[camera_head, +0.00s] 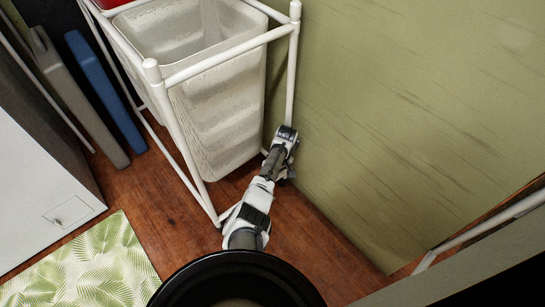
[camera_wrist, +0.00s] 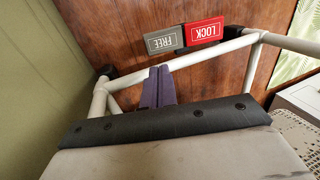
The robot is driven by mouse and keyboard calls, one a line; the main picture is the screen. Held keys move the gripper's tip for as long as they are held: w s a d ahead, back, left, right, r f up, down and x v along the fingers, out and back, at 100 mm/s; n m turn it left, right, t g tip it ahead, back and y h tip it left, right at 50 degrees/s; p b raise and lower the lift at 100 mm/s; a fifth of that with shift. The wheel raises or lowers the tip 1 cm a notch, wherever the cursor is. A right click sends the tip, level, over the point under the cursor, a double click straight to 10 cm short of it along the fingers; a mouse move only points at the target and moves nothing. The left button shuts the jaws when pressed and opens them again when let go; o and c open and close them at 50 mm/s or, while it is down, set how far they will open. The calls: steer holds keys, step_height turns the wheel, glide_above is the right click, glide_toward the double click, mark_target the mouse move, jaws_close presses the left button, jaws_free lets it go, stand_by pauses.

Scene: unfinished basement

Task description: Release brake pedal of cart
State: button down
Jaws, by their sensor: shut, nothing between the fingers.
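The cart (camera_head: 230,54) is a white tube frame holding a pale translucent bin; its lower tubes (camera_wrist: 190,57) cross the wrist view. Two pedals sit side by side just beyond a lower tube in the wrist view: a grey one marked FREE (camera_wrist: 165,40) and a red one marked LOCK (camera_wrist: 203,31). My gripper (camera_wrist: 159,69) shows as two purple fingers, shut and empty. Its tips are at the tube in the picture, just below the grey pedal; I cannot tell whether they touch. In the head view my arm hides the fingers and pedals.
A green wall (camera_head: 410,110) stands close on the right. A white cabinet (camera_head: 40,195) and a leafy green mat (camera_head: 95,265) are at left. Some wooden floor (camera_head: 315,235) is bare beside my arm.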

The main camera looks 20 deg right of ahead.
step_height(320, 180, up, 12)
steer(key=p, duration=0.3)
steer(key=shift+f, duration=0.1)
stand_by(0.4)
